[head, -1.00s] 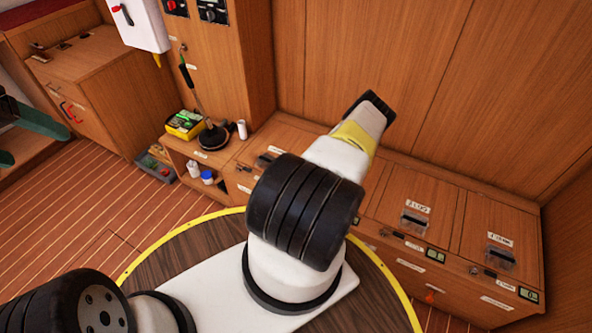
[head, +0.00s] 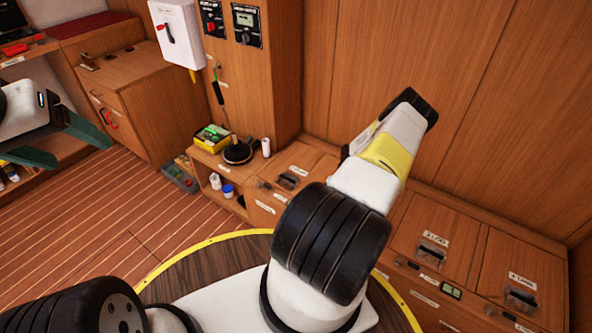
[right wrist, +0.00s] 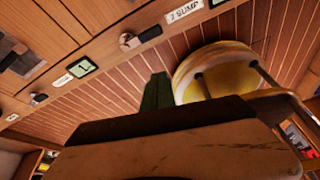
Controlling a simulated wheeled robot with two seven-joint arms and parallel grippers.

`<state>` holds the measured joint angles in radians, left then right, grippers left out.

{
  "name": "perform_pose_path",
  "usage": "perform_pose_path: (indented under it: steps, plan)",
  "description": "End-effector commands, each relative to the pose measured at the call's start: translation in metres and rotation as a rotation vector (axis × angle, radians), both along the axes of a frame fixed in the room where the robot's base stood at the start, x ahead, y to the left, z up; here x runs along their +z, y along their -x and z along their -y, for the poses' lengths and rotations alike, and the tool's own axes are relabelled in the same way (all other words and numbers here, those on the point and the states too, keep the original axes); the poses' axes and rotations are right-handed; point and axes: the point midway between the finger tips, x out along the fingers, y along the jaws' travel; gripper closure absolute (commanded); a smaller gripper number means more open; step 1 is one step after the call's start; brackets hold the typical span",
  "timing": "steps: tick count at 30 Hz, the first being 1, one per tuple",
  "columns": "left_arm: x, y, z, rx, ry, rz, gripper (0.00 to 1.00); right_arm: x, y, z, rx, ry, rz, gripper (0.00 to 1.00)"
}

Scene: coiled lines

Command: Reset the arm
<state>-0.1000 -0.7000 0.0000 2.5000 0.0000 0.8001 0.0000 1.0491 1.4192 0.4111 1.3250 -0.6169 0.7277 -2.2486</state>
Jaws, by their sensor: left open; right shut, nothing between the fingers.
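My left gripper (head: 62,146) is at the left edge of the head view, its two dark green fingers spread apart with nothing between them, above the striped floor. My right arm (head: 335,240), white with black bands and a yellow band, rises through the middle of the head view toward the wooden wall. Its gripper is hidden there.
Low wooden lockers (head: 430,240) with latches and labels run along the wall. A white box (head: 178,35) hangs on the wooden column. A yellow tray (head: 211,137) and a black round-based item (head: 238,152) stand on a low shelf. The striped floor (head: 110,205) at left is clear.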

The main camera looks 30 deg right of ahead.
Motion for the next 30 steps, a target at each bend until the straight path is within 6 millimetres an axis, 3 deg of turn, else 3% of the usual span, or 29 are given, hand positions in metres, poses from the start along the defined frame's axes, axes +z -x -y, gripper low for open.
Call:
perform_pose_path:
  steps: [7,11,16,21,25,30]
  plan:
    - [0.0,0.0,0.0,0.0,0.0,0.0,0.3,0.009,-0.004,0.001,-0.005,0.007,-0.002,1.0]
    - [0.0,0.0,0.0,0.0,0.0,0.0,0.3,0.049,-0.025,0.004,-0.046,0.055,-0.013,1.0]
    - [0.0,0.0,0.0,0.0,0.0,0.0,0.3,0.15,-0.067,-0.005,-0.181,0.162,-0.029,1.0]
    - [0.0,0.0,0.0,0.0,0.0,0.0,0.3,0.255,-0.093,-0.034,-0.361,0.258,-0.02,1.0]
    - [0.0,0.0,0.0,0.0,0.0,0.0,0.3,0.333,-0.099,-0.064,-0.517,0.309,0.006,1.0]
    - [0.0,0.0,0.0,0.0,0.0,0.0,0.3,0.425,-0.089,-0.111,-0.74,0.335,0.057,1.0]
